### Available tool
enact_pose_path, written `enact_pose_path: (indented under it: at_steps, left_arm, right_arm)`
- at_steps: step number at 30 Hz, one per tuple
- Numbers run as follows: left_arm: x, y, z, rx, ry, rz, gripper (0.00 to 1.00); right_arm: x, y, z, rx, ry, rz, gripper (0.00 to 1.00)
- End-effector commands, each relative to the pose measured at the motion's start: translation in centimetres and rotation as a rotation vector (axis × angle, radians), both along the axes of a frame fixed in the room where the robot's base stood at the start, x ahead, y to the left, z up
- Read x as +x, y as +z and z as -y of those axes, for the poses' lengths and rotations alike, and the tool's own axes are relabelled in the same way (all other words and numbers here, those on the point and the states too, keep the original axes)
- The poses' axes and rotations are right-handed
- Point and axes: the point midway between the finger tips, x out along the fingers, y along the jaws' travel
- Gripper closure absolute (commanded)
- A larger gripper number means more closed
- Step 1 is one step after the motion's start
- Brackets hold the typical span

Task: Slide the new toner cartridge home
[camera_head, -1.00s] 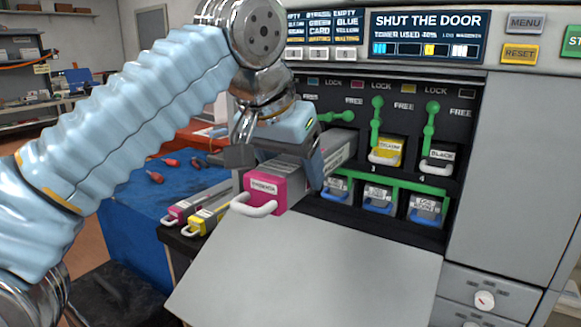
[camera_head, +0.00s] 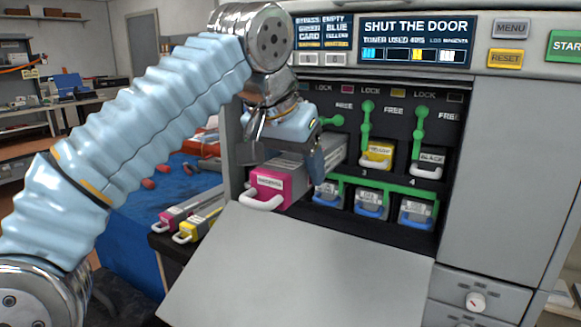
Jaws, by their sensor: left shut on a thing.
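The magenta toner cartridge (camera_head: 272,186), grey with a pink front and a white loop handle, lies partly inside a slot of the printer's dark bay (camera_head: 300,97). Its front end sticks out over the lowered door (camera_head: 300,265). My left gripper (camera_head: 284,156) is shut on the cartridge's body from above, one finger on each side. The gripper hides the slot's mouth and part of the body. A yellow cartridge (camera_head: 377,156) and a black one (camera_head: 428,162) sit in the slots to the right. My right gripper is not in view.
Green levers (camera_head: 367,120) stand above the slots, marked FREE. A green rail (camera_head: 385,187) and blue-handled units lie below. Magenta (camera_head: 178,215) and yellow (camera_head: 200,224) cartridges lie on a stand at left. The display (camera_head: 418,40) reads SHUT THE DOOR.

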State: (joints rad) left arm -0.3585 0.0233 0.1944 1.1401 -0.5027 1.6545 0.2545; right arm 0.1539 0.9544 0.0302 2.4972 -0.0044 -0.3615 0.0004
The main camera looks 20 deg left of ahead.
Motion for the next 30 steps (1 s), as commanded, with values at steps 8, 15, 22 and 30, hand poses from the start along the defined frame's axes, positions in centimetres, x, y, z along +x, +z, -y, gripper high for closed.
enact_pose_path:
  at_steps: [8, 15, 22, 30]
  left_arm:
    - [0.26, 0.09, 0.01, 0.0, 0.0, 0.003, 1.0]
    - [0.23, -0.01, 0.0, 0.0, 0.0, 0.003, 1.0]
    - [0.23, -0.11, 0.01, 0.0, 0.0, 0.003, 1.0]
    - [0.23, -0.16, 0.01, 0.0, 0.0, 0.002, 0.04]
  right_arm:
    - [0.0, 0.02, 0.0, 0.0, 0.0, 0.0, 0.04]
    - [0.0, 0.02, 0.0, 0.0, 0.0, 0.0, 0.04]
    - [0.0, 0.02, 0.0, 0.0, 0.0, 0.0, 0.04]
    - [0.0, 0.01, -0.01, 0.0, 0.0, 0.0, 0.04]
